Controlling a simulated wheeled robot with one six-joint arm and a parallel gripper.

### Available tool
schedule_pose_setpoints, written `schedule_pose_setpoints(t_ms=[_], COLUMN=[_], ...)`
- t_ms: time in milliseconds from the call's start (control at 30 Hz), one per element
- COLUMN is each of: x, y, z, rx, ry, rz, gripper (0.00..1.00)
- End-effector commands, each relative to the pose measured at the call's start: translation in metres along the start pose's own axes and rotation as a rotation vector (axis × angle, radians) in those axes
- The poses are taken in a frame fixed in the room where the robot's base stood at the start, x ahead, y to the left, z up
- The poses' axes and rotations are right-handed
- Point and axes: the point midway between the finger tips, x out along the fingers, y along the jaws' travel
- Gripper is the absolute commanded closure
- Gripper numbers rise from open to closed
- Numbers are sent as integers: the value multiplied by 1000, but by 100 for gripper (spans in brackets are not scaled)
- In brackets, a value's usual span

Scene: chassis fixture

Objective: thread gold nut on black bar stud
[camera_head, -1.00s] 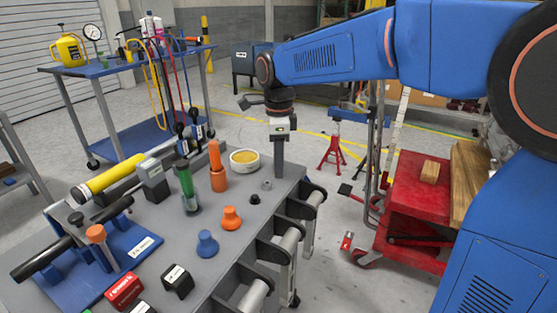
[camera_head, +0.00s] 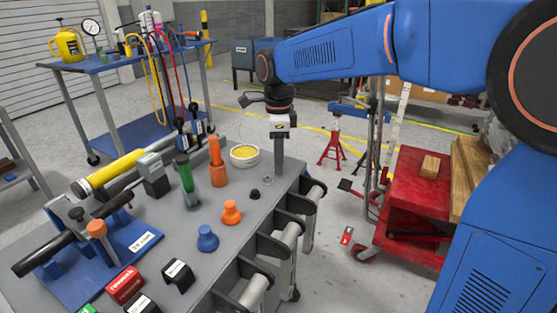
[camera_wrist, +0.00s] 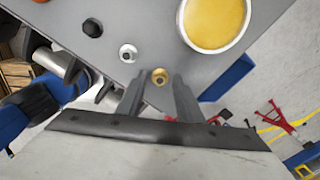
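The gold nut (camera_wrist: 160,77) lies on the grey table top near its edge in the wrist view. My gripper (camera_wrist: 160,84) points down at it, with one finger on each side and a narrow gap showing between nut and fingers. The gripper looks open. In the head view my gripper (camera_head: 280,172) is low over the table's far right corner, and the gold nut cannot be made out there. A black bar (camera_head: 42,256) rests on a blue fixture (camera_head: 130,246) at the left. Its stud cannot be clearly told.
A silver nut (camera_wrist: 128,53) and a black nut (camera_wrist: 92,27) lie close to the gold one. A yellow-filled bowl (camera_head: 245,156) stands just left of my gripper. Orange and green bottles (camera_head: 187,184) stand mid-table. A bar with a yellow sleeve (camera_head: 110,173) lies behind the fixture.

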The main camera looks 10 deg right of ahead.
Motion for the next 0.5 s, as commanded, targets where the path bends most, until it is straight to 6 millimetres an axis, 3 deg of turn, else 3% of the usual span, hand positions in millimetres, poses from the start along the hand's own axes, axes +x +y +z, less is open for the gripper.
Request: schedule_pose_setpoints(t_ms=[67,200,500], x=[0,0,-1], y=[0,0,0], z=[0,0,0], rx=[0,0,0], ry=[0,0,0], rz=[0,0,0], gripper=[67,100,100])
